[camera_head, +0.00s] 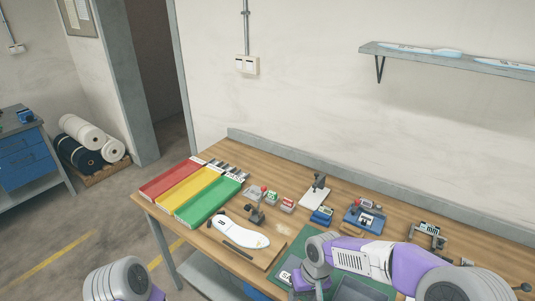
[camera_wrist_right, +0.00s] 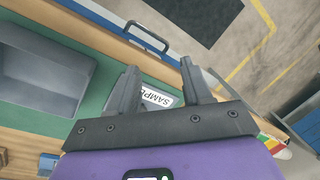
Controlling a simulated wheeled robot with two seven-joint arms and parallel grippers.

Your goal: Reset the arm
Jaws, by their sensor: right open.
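My right arm (camera_head: 362,258) reaches in from the right over the front of the workbench. In the right wrist view my right gripper (camera_wrist_right: 158,72) is open, with nothing between its fingers. It is over a green mat (camera_wrist_right: 92,88) and a white label reading "SAMP..." (camera_wrist_right: 157,97). My left arm (camera_head: 118,283) shows only at the bottom left, and its gripper is out of view. A white insole (camera_head: 238,231) lies on a wooden board on the bench, left of my right arm.
Red (camera_head: 168,180), yellow (camera_head: 187,191) and green (camera_head: 208,203) trays lie at the bench's left end. Small fixtures, including a blue one (camera_head: 364,219), stand along the back. A grey tray (camera_wrist_right: 45,75) is beside the gripper. A wall shelf (camera_head: 450,57) hangs above.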

